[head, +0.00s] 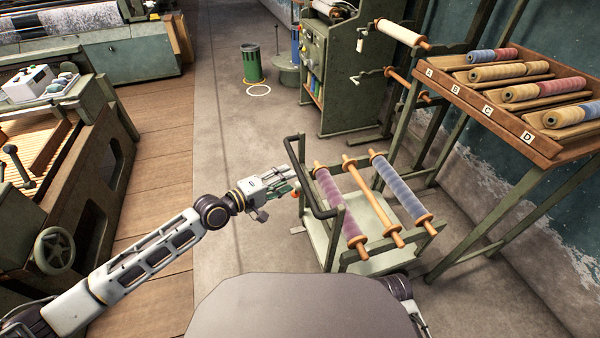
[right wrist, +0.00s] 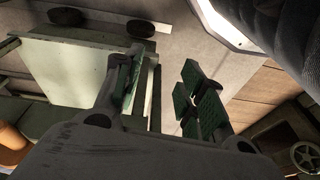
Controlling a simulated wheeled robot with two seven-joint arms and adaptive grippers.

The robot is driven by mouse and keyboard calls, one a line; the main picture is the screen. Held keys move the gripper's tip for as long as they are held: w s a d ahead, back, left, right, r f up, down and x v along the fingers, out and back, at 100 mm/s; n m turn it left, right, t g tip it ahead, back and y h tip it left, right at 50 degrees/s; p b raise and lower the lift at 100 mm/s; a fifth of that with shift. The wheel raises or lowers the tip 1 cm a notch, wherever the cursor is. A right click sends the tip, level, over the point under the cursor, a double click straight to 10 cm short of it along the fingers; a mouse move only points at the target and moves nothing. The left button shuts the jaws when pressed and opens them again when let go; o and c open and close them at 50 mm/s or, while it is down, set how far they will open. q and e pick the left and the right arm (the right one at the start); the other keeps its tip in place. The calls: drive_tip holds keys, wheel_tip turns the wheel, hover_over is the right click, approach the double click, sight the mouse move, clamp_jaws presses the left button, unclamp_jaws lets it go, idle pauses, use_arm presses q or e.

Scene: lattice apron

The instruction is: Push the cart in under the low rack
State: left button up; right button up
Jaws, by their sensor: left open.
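The cart is a green metal frame with a pale deck (head: 375,213), a dark bent handle (head: 322,212) on its left side and three wooden rollers across its top. It stands on the floor left of the low rack (head: 530,148), a tilted wooden tray on green legs. My left gripper (head: 291,189) is open and empty, close beside the cart's handle; whether it touches cannot be told. My right gripper (right wrist: 163,95) is hidden in the head view. In the right wrist view its fingers are apart, beside the cart's deck (right wrist: 70,75), with a thin frame bar near the left finger.
A green machine (head: 345,70) stands behind the cart, with a green bin (head: 251,63) and a pale ring (head: 259,90) on the floor left of it. Grey floor left of the cart is clear.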

sight(300, 172)
use_arm(q)
drive_tip(key=shift+b+x, duration=0.45)
drive_tip(key=shift+x, duration=2.9)
drive_tip(key=shift+c, duration=0.2)
clamp_jaws()
